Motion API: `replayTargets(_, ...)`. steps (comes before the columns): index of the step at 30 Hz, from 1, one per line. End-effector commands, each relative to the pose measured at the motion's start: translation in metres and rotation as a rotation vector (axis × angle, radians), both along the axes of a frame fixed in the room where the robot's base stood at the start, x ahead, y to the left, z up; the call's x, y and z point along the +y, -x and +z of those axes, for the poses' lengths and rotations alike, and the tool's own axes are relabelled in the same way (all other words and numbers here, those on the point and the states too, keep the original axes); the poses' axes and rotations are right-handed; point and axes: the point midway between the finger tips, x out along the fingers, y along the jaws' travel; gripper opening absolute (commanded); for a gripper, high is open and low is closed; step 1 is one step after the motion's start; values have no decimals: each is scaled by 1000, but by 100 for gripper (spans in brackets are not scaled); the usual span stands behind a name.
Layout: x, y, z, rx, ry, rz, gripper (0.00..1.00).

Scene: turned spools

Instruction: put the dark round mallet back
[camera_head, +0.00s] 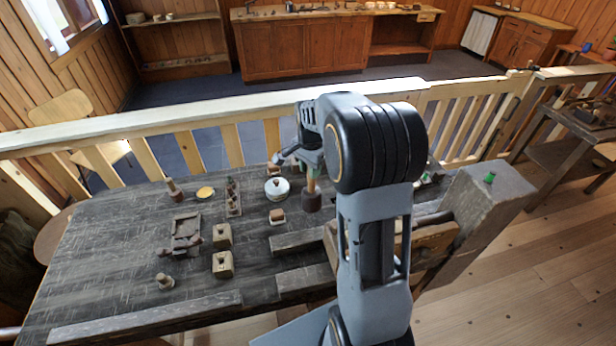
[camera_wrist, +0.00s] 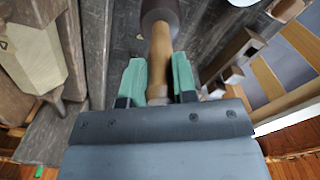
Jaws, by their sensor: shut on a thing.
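The dark round mallet has a dark rounded head (camera_head: 312,202) and a light wooden handle. In the head view it hangs upright, head down, over the back of the dark workbench (camera_head: 110,240). My gripper (camera_head: 309,165) is shut on its handle. In the wrist view the green fingers of my gripper (camera_wrist: 159,80) close on both sides of the mallet's handle (camera_wrist: 161,52), with the dark head (camera_wrist: 160,12) beyond them. I cannot tell whether the head touches the bench.
Close by stand a white lidded pot (camera_head: 277,189), a small wooden block (camera_head: 277,216) and a narrow rack of small tools (camera_head: 233,198). Two wooden blocks, one the nearer block (camera_head: 223,265), stand further left. A pale railing (camera_head: 200,120) runs behind the bench. The bench's left part is mostly clear.

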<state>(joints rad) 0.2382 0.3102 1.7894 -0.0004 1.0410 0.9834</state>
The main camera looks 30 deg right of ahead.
Motion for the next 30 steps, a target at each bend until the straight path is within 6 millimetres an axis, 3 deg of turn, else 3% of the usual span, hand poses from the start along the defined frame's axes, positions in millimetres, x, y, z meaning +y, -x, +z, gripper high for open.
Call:
replayTargets(9,6,-2,-35,1,-1,1,0)
replayTargets(23,5,-2,-42,0,0,1,0)
replayTargets(24,5,-2,-41,1,-1,1,29)
replayTargets(30,5,-2,-41,1,-1,1,48)
